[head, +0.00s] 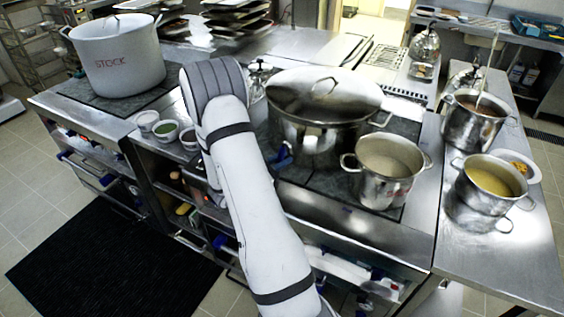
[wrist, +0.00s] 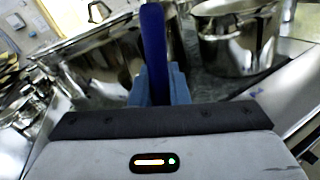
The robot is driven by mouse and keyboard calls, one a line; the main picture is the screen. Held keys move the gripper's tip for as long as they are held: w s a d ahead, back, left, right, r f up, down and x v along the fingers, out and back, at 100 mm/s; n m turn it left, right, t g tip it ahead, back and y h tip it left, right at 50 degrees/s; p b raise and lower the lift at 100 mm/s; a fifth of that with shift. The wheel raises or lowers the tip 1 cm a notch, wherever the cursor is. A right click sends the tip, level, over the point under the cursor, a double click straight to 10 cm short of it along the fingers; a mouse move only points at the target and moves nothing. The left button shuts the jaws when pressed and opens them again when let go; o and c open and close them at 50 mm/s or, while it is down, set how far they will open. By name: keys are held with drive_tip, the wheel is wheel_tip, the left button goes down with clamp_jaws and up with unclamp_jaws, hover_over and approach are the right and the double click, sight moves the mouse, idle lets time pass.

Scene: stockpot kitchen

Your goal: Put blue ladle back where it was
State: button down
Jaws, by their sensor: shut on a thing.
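My gripper (wrist: 158,88) is shut on the blue ladle (wrist: 153,45). In the wrist view, the ladle's blue handle stands up between the light-blue fingers, and the ladle's bowl cannot be made out. In the head view my arm hides most of the gripper, and a small blue part shows to the right of the arm, at the left side of the large lidded pot (head: 318,135). I cannot tell there whether it is ladle or finger. In the wrist view, steel pots stand beyond the fingers on both sides.
A steel pot (head: 385,192) stands right of the lidded pot. The white STOCK pot (head: 118,75) is at the back left. On the right counter are a pot of yellow soup (head: 492,205) and a pot with a ladle handle (head: 474,135). Small bowls (head: 166,129) stand left of my arm.

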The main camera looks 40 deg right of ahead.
drive_tip(key=shift+f, duration=0.85)
drive_tip(key=c, duration=1.4)
unclamp_jaws()
